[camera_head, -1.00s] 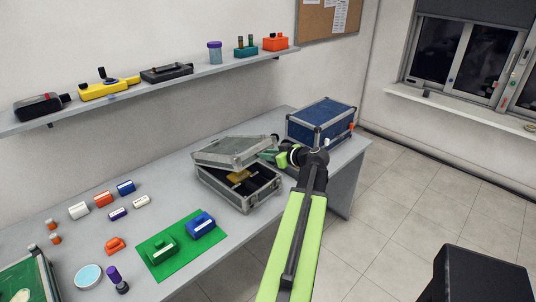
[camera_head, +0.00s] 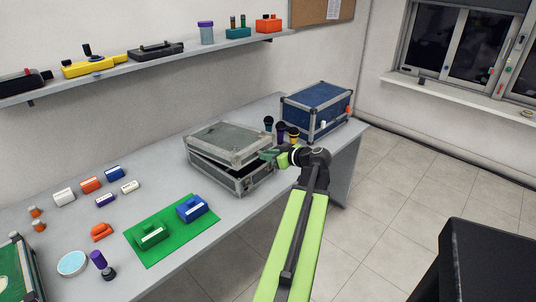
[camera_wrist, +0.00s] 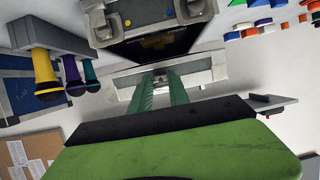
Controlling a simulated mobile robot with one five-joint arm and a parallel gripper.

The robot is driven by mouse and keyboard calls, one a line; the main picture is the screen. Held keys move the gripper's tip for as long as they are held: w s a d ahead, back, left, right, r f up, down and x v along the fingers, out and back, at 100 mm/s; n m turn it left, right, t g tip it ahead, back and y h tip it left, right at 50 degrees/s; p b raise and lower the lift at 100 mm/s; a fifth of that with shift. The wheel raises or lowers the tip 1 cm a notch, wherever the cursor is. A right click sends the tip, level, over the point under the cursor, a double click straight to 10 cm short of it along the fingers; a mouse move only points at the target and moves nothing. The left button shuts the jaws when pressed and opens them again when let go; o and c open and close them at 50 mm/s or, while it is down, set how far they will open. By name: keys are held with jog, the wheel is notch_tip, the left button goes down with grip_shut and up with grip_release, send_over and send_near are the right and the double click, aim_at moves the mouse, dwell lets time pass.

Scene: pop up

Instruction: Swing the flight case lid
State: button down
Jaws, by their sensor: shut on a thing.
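The grey flight case (camera_head: 243,183) with metal edges sits on the table. Its lid (camera_head: 228,138) is tilted low over the base, with a narrow dark gap along the front and right side. My gripper (camera_head: 269,154) is at the lid's right front edge, shut on it. In the wrist view, the green fingers of my gripper (camera_wrist: 164,84) meet the metal rim of the lid (camera_wrist: 205,72). The case base (camera_wrist: 150,20), with its latches and dark inside, shows above the rim there. Most of the inside is hidden.
A blue case (camera_head: 318,108) stands at the back right. A green mat (camera_head: 170,236) with a green and a blue block lies at the front left. A shelf (camera_head: 120,72) runs along the wall.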

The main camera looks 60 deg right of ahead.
jog(key=shift+s+f+b, duration=0.3)
jog(key=shift+f, duration=0.35)
jog(key=f+b, duration=0.4)
jog(key=shift+s+a+f+b, duration=0.15)
jog(key=shift+s+f+b, duration=0.15)
jog(key=shift+f+b, duration=0.05)
jog(key=c, duration=1.2)
grip_release()
jog(key=shift+r, duration=0.25)
jog(key=shift+o, duration=0.2)
jog(key=p+v, duration=0.7)
jog(key=v, duration=1)
jog(key=shift+s, duration=0.25)
jog(key=shift+w, duration=0.1)
